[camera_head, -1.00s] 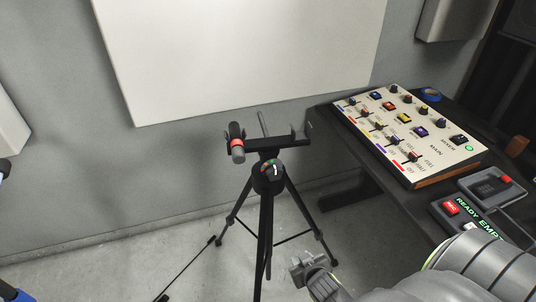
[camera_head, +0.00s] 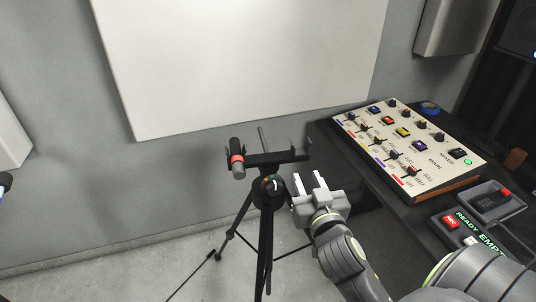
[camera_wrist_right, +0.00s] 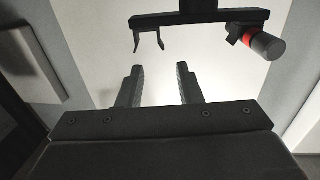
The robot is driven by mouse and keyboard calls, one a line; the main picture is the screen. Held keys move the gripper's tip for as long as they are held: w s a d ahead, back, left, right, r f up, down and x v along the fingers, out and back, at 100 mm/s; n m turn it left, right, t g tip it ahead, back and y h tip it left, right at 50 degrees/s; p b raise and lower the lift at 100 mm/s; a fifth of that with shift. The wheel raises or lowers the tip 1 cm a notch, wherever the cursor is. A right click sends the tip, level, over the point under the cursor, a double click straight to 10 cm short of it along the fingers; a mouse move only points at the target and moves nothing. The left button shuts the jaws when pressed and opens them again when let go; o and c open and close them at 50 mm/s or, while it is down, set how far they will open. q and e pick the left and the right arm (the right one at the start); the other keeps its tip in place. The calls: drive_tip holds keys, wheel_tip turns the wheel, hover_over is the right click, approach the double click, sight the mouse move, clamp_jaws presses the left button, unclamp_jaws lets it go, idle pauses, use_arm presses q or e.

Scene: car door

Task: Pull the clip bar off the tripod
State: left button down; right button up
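The tripod (camera_head: 262,240) stands on the floor in the middle of the head view. The black clip bar (camera_head: 272,159) lies across its top, with a prong-shaped clip at its right end and a dark cylinder with a red band (camera_head: 237,160) at its left end. My right gripper (camera_head: 309,181) is open and empty, below and right of the bar, apart from it. In the right wrist view the bar (camera_wrist_right: 196,18) crosses the top, beyond the spread fingers (camera_wrist_right: 161,80); its clip (camera_wrist_right: 150,40) hangs between and above the fingertips. My left gripper is not seen.
A black table (camera_head: 378,195) at the right carries a sloped control panel (camera_head: 408,146) with coloured buttons and sliders. A handheld device (camera_head: 491,200) and a box with a lit green display (camera_head: 470,232) lie nearer. A white board (camera_head: 240,65) hangs behind the tripod.

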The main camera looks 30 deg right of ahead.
sight(294, 150)
drive_tip(key=p+x, duration=0.2)
drive_tip(key=x, duration=1.2)
drive_tip(key=shift+w+d, duration=0.1)
drive_tip(key=shift+w, duration=0.25)
clamp_jaws()
